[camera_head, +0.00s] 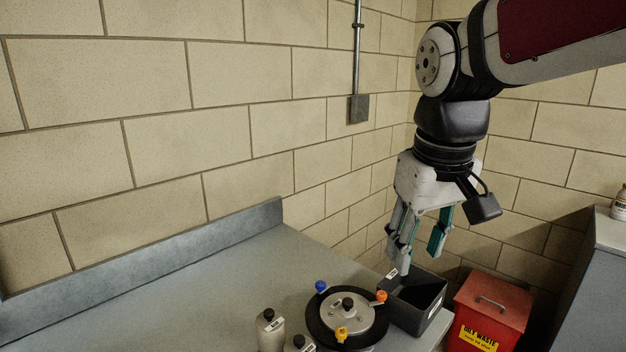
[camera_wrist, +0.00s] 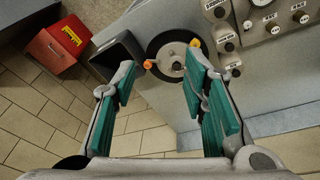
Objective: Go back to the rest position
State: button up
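My gripper (camera_head: 420,240) hangs from my arm on the right of the head view, fingers pointing down, above the bench and near a dark open bin. In the wrist view my gripper (camera_wrist: 160,85) has its two teal-padded fingers spread wide apart, with nothing between them. Beyond the fingertips lies a round dark-rimmed disc (camera_wrist: 158,46) with orange and yellow knobs. The same disc (camera_head: 325,331) sits on the bench in the head view, with blue, orange and yellow knobs around it and a black knob in its middle.
The dark bin (camera_head: 440,312) stands at the bench's right end. A red oily-waste can (camera_head: 490,305) is beyond it. Grey fittings (camera_head: 268,330) stand left of the disc. A grey cabinet (camera_head: 602,275) is at the far right. The bench's left part (camera_head: 190,290) is clear.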

jog(key=s+d+f+m+t, duration=0.1)
jog(key=s+d+f, duration=0.1)
jog(key=s, duration=0.6)
jog(key=s+d+f+m+p, duration=0.1)
jog(key=s+d+f+m, duration=0.1)
jog(key=s, duration=0.6)
jog(key=shift+s+d+f+t, duration=0.3)
jog(key=shift+d+t, duration=0.1)
jog(key=shift+d, duration=0.15)
